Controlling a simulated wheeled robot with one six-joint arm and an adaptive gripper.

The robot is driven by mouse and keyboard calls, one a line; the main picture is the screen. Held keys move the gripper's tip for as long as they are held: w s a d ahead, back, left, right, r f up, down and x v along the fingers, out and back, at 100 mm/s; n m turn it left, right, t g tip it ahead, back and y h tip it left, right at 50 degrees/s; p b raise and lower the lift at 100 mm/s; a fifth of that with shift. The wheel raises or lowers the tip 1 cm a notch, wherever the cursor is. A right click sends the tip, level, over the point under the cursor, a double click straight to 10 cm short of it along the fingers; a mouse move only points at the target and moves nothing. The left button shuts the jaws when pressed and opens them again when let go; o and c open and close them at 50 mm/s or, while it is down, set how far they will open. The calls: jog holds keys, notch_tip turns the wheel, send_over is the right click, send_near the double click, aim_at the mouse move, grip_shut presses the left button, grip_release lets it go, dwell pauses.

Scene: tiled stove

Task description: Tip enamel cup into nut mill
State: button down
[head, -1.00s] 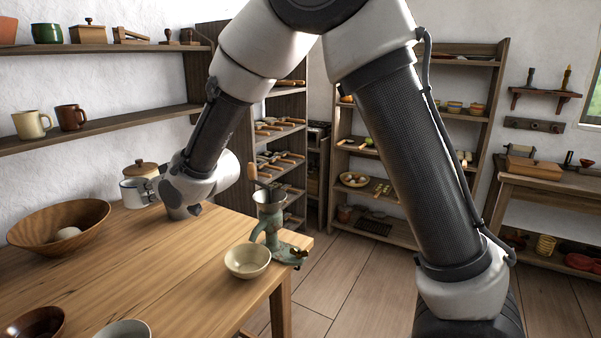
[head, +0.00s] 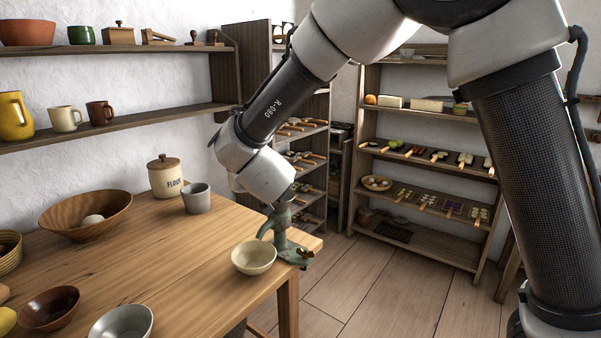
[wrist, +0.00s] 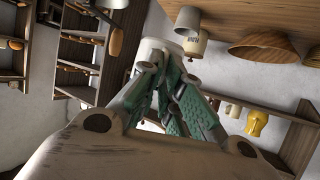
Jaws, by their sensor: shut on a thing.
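The nut mill (head: 280,228), green and worn, is clamped at the table's right corner. Its hopper and crank are hidden behind my wrist in the head view. My gripper (wrist: 166,72) is shut on the enamel cup (wrist: 151,45), a white rounded shape beyond the fingers in the wrist view. A cream bowl (head: 254,258) stands on the table before the mill.
A grey cup (head: 196,199) and a flour jar (head: 165,176) stand at the table's back. A wooden bowl (head: 86,216) holds a pale lump. More bowls are at the front left. The table's middle (head: 160,260) is clear. Shelves line the walls.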

jog(key=shift+s+f+n, duration=0.3)
jog(key=shift+s+f, duration=0.05)
jog(key=shift+f, duration=0.2)
jog(key=shift+r, duration=0.1)
jog(key=w+d+r+m+g+y, duration=0.1)
jog(key=w+d+r+m+y, duration=0.1)
jog(key=d, duration=0.4)
jog(key=m+y, duration=0.1)
jog(key=m, duration=0.1)
jog(key=shift+w+m+y, duration=0.25)
jog(key=shift+m+y, duration=0.15)
jog(key=shift+w+d+r+m+y, duration=0.15)
jog(key=shift+d+r+m+y, duration=0.2)
jog(key=shift+m+y, duration=0.25)
dwell(0.9)
jog(key=shift+w+d+r+m+y, duration=0.1)
jog(key=shift+d+r+m+y, duration=0.2)
jog(key=shift+m+y, duration=0.45)
jog(key=shift+w+d+r+m+y, duration=0.15)
jog(key=shift+r+m+y, duration=0.2)
jog(key=shift+m, duration=0.8)
dwell(1.3)
